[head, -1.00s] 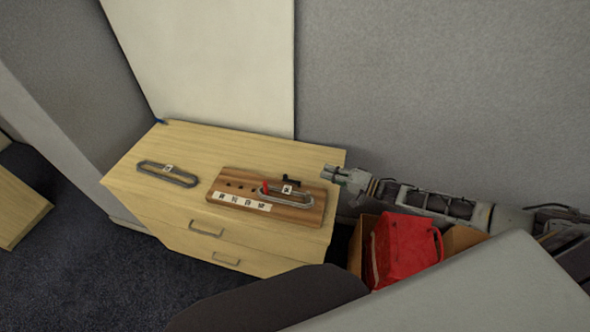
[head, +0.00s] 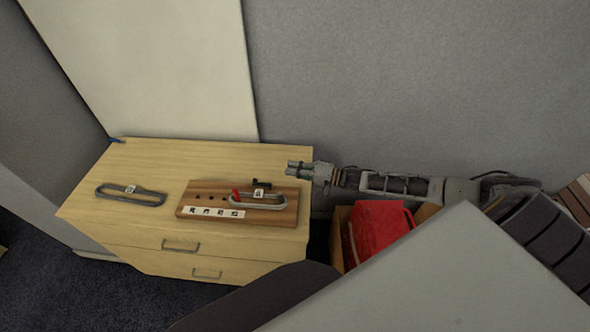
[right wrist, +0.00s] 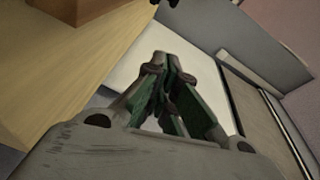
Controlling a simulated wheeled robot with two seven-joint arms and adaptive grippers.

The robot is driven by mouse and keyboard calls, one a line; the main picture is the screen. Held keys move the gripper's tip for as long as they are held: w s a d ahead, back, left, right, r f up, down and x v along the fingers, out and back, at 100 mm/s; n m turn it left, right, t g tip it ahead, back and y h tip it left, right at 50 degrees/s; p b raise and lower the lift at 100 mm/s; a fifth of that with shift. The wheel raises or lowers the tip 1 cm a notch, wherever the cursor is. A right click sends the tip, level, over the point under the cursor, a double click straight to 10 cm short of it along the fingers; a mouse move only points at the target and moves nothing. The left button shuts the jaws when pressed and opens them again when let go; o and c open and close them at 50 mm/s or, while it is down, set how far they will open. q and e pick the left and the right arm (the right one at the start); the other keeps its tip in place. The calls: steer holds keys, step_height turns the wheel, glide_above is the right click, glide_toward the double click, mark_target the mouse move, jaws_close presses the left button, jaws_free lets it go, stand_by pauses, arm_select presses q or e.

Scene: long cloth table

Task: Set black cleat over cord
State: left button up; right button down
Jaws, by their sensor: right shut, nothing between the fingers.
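A wooden board (head: 190,208) lies on the right half of a light wood cabinet top. A small black piece (head: 262,183), which looks like the cleat, is at the board's back edge. A grey oblong loop (head: 270,206), which may be the cord, lies on the board with a white tag on it. A red peg (head: 236,194) stands at the loop's left end. My right gripper (head: 290,168) is shut and empty, just behind and above the board's right end, apart from the black piece. In the right wrist view its green-padded fingers (right wrist: 162,62) meet at the tips. My left gripper is out of view.
The board has several dark holes and a white label strip (head: 213,212). A red bag (head: 378,232) sits in a box below my right arm. A wall stands behind.

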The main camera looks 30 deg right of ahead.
mark_target(262, 184)
steer(key=shift+x, duration=3.95)
steer(key=shift+a+p, duration=0.3)
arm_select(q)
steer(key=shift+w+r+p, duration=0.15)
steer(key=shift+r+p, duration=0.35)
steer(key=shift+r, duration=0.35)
arm_select(e)
steer(key=shift+s+a+f, duration=0.2)
steer(key=shift+s+a, duration=0.25)
steer(key=shift+a, duration=0.3)
steer(key=shift+s+a+f, duration=0.25)
steer(key=shift+s+a, duration=0.2)
steer(key=shift+a, duration=0.3)
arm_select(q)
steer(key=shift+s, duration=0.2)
